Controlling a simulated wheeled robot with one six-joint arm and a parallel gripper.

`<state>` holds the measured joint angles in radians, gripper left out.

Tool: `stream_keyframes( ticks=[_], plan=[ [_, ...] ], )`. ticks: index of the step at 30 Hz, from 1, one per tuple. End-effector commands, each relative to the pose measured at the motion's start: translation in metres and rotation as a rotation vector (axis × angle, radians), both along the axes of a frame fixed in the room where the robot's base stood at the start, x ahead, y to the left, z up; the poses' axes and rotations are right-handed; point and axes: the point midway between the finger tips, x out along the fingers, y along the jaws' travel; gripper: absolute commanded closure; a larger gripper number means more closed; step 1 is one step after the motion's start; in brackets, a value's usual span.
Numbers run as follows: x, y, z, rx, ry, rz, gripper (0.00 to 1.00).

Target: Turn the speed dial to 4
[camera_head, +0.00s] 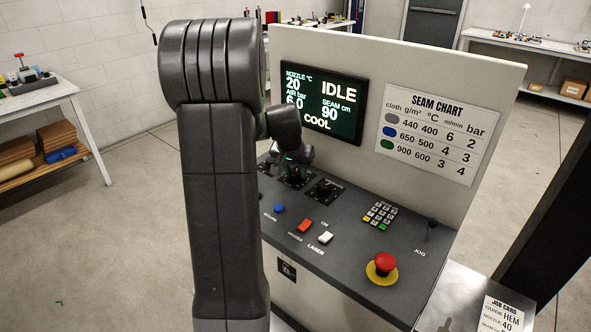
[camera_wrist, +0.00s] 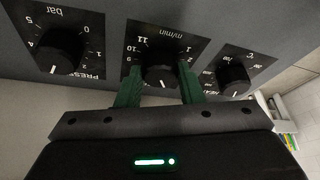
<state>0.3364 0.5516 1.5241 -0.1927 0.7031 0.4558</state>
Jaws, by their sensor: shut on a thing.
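The speed dial (camera_wrist: 162,68) is a black knob in the middle of the wrist view, on a plate marked m/min. My gripper's (camera_wrist: 161,84) two green fingers stand on either side of the knob and are shut on it. The white pointer line on the knob points towards the bottom of the wrist view. The numbers 1, 2, 9, 10 and 11 show around the knob; the others are hidden by the knob and my gripper. In the head view my gripper (camera_head: 294,162) is over the console's dial row, partly hidden by my arm.
The pressure dial (camera_wrist: 60,50) and the heat dial (camera_wrist: 233,77) flank the speed dial closely. The console also holds a red emergency button (camera_head: 385,264), a keypad (camera_head: 380,214) and rocker switches. The screen (camera_head: 322,104) reads IDLE and COOL. A seam chart (camera_head: 432,134) hangs beside it.

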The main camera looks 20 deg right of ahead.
Motion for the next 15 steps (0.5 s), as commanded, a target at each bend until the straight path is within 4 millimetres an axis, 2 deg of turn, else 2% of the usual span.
stream_keyframes(
  ticks=[15],
  plan=[
    [-0.0009,-0.003,0.0005,0.0,-0.001,0.315,0.89]
  ],
)
